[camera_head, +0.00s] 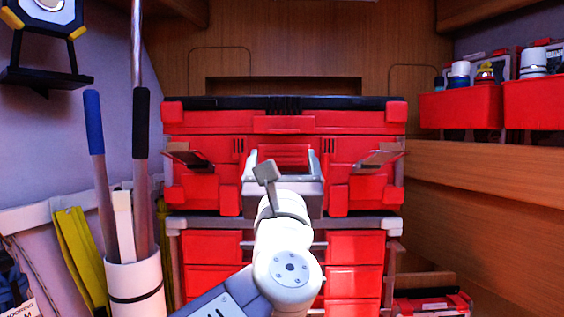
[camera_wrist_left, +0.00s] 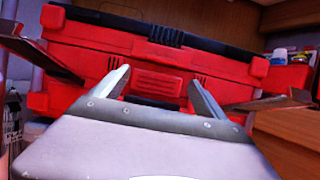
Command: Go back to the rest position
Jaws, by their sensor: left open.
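My left gripper (camera_head: 284,160) is in front of the red toolbox (camera_head: 230,122) in the head view, with my white arm rising from below. Its two fingers are spread apart with nothing between them. In the left wrist view the gripper (camera_wrist_left: 158,82) points at the toolbox (camera_wrist_left: 215,64), and the fingers are open and empty. The gap between fingertips and toolbox is hard to judge. My right gripper is in neither view.
Red drawers (camera_head: 355,250) stand under the toolbox. On the left, a white tube (camera_head: 135,285) holds several long handles, beside a yellow strap (camera_head: 78,255). Red bins (camera_head: 460,108) sit on a wooden ledge (camera_head: 480,155) at right. Open latches (camera_head: 188,158) stick out from the toolbox.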

